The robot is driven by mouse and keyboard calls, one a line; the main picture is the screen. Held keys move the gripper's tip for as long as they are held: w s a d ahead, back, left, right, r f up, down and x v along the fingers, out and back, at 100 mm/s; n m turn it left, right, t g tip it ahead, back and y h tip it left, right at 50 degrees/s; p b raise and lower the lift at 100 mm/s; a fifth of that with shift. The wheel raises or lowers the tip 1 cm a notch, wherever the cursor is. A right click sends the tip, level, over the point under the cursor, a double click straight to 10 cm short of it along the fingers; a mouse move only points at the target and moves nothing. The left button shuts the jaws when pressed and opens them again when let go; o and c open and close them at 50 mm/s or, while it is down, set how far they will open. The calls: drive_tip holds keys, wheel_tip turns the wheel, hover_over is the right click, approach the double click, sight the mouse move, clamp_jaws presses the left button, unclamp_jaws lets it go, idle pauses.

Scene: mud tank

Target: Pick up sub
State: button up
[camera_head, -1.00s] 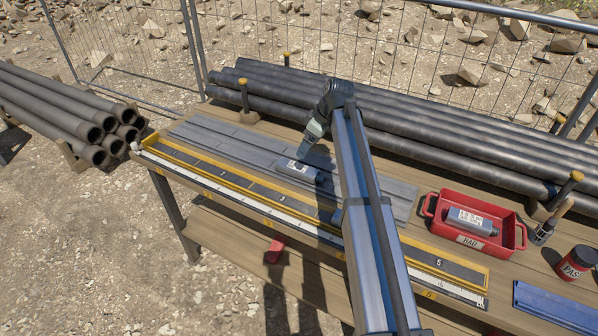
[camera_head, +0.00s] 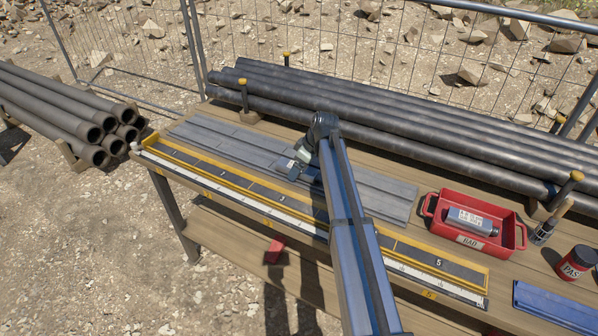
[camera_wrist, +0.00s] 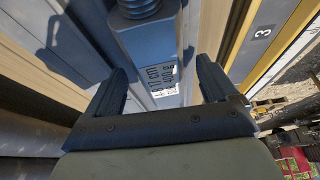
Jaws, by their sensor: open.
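The sub (camera_wrist: 148,42) is a grey metal block with a threaded end and a white printed label. It lies on the grey slats of the bench. My gripper (camera_wrist: 162,78) is open in the wrist view, with one finger on each side of the sub's labelled end. I cannot tell whether either finger touches it. In the head view my gripper (camera_head: 303,160) is low over the slats and covers most of the sub. A second grey labelled piece (camera_head: 470,221) lies in the red tray (camera_head: 431,212).
A yellow-edged measuring strip (camera_head: 440,262) with numbered sections runs along the bench front. Dark pipes (camera_head: 400,125) lie behind, between yellow-topped posts. A brush (camera_head: 545,230), a red can (camera_head: 576,263) and a blue piece (camera_head: 555,308) are at the right. The slats' left part is clear.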

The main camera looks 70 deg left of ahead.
drive_tip(key=shift+c, duration=0.5)
drive_tip(key=c, duration=1.4)
